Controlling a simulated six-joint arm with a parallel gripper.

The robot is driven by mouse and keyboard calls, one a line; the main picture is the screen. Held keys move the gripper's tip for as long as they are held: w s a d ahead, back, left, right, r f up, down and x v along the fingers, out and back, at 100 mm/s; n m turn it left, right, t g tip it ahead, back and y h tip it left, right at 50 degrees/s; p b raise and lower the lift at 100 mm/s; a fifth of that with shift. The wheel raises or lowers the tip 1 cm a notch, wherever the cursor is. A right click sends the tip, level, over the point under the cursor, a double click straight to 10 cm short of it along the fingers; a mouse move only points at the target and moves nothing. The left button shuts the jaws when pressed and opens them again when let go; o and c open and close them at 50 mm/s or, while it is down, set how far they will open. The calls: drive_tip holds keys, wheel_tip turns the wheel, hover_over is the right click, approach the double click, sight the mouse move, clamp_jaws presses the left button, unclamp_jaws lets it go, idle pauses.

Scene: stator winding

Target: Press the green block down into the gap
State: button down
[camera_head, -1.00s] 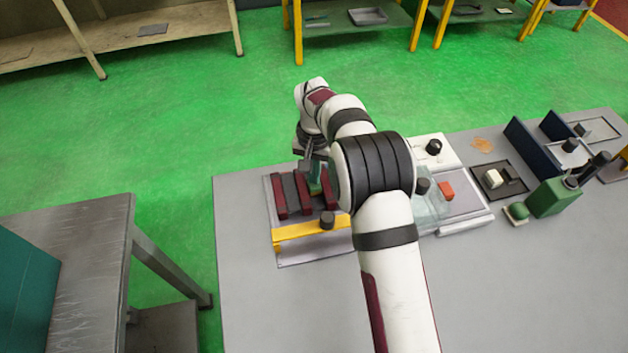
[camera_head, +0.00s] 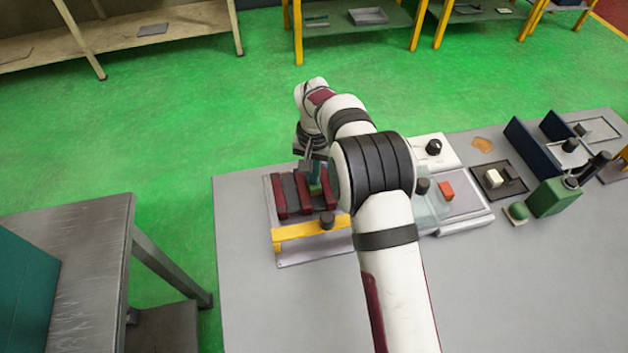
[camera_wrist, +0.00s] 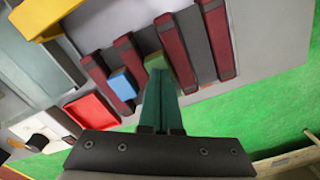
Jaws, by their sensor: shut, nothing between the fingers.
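The green block (camera_wrist: 154,62) is a pale green piece in the gap between two dark red bars (camera_wrist: 175,52) in the wrist view. Only its end shows beyond my fingertips. My gripper (camera_wrist: 158,75) is shut, its two teal fingers together, pointing at the block. The tips overlap the block in the picture; whether they touch it, and how deep it sits, I cannot tell. In the head view my gripper (camera_head: 309,160) is over the far end of the bars, and a bit of green shows in the gap.
A dark grey strip (camera_wrist: 190,35) fills the neighbouring gap, and a blue block (camera_wrist: 122,84) sits in the gap on the other side. A yellow bar (camera_head: 300,231) runs along the fixture's near side. A red tray (camera_wrist: 92,112) is close by. The table's near left is clear.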

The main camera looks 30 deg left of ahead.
drive_tip(key=shift+r, duration=3.45)
drive_tip(key=s+d+r+m, duration=0.25)
drive_tip(key=d+r, duration=0.35)
drive_tip(key=d, duration=0.5)
drive_tip(key=s+d+r+m, duration=0.25)
drive_tip(key=d+r, duration=0.35)
drive_tip(key=d, duration=0.4)
drive_tip(key=s+d+f+m+y, duration=0.1)
drive_tip(key=s+d, duration=0.4)
drive_tip(key=s, duration=0.5)
drive_tip(key=s+d+f+m, duration=0.1)
drive_tip(key=s+d+m, duration=0.1)
drive_tip(key=s+d, duration=0.4)
drive_tip(key=s, duration=0.4)
drive_tip(key=shift+d+f+m+y, duration=0.25)
drive_tip(key=shift+f+m+y, duration=0.05)
drive_tip(key=shift+y, duration=0.1)
